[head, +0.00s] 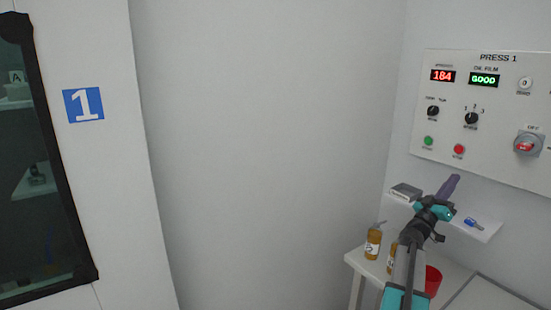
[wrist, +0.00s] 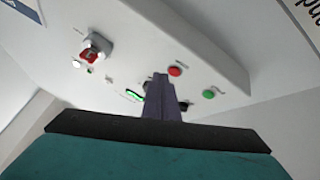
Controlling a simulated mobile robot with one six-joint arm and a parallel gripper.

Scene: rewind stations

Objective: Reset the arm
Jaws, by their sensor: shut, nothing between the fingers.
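My arm reaches up from the bottom right of the head view, with teal and dark links. My gripper (head: 452,182) is at its end, with purple fingers pointing up and to the right, in front of the wall under the PRESS 1 panel (head: 480,125). In the wrist view the fingers of my gripper (wrist: 160,80) are together and empty, and they cover part of the panel (wrist: 215,65) behind them. They look apart from the panel, but the distance is hard to tell.
A small shelf (head: 480,233) holds a dark box (head: 406,191) and a blue item (head: 474,223). Below are a table (head: 455,280), amber bottles (head: 373,243) and a red cup (head: 433,281), partly behind my arm. A dark-windowed cabinet (head: 100,200) marked 1 stands left. The middle wall is bare.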

